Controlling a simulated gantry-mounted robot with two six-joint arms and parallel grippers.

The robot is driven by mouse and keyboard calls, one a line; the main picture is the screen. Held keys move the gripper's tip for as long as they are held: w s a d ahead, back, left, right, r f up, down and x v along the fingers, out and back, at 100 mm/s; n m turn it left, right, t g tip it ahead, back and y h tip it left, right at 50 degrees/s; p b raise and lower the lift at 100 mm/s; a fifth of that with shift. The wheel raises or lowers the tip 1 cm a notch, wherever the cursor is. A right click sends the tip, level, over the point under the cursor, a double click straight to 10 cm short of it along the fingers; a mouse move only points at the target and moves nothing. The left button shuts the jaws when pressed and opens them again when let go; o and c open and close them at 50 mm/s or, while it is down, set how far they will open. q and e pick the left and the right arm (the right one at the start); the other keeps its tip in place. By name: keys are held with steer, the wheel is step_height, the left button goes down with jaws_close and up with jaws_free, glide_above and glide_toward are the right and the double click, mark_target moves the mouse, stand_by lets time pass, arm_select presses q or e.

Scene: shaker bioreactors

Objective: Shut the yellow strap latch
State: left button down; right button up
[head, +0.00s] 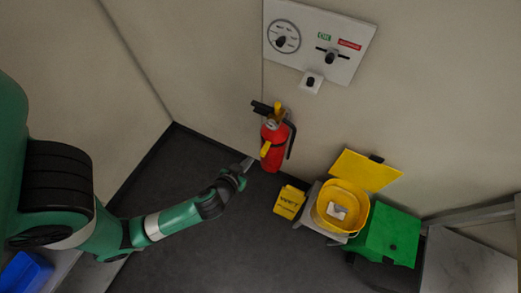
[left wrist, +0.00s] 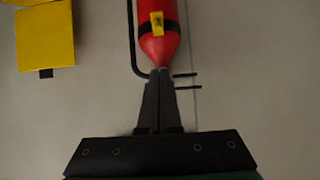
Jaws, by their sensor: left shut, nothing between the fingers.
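A red fire extinguisher (head: 274,157) hangs on the back wall. A small yellow latch (head: 265,149) sits on its front at a dark strap. It also shows in the left wrist view as a yellow piece with a dark mark (left wrist: 157,24). I cannot tell from these frames how far the latch stands open. My left gripper (head: 249,162) is just left of the extinguisher, below the latch in the head view. In the left wrist view its fingers (left wrist: 159,72) are together and empty, at the extinguisher's narrowed end. My right gripper is not in view.
A black hose (head: 291,139) runs along the extinguisher's right side. A control panel (head: 318,40) is on the wall above.

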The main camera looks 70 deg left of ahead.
arm_select(q)
steer(key=b, duration=0.6)
glide_toward(265, 148)
steer(key=w+a, duration=0.2)
steer(key=shift+w+f, duration=0.25)
steer(key=shift+f, duration=0.2)
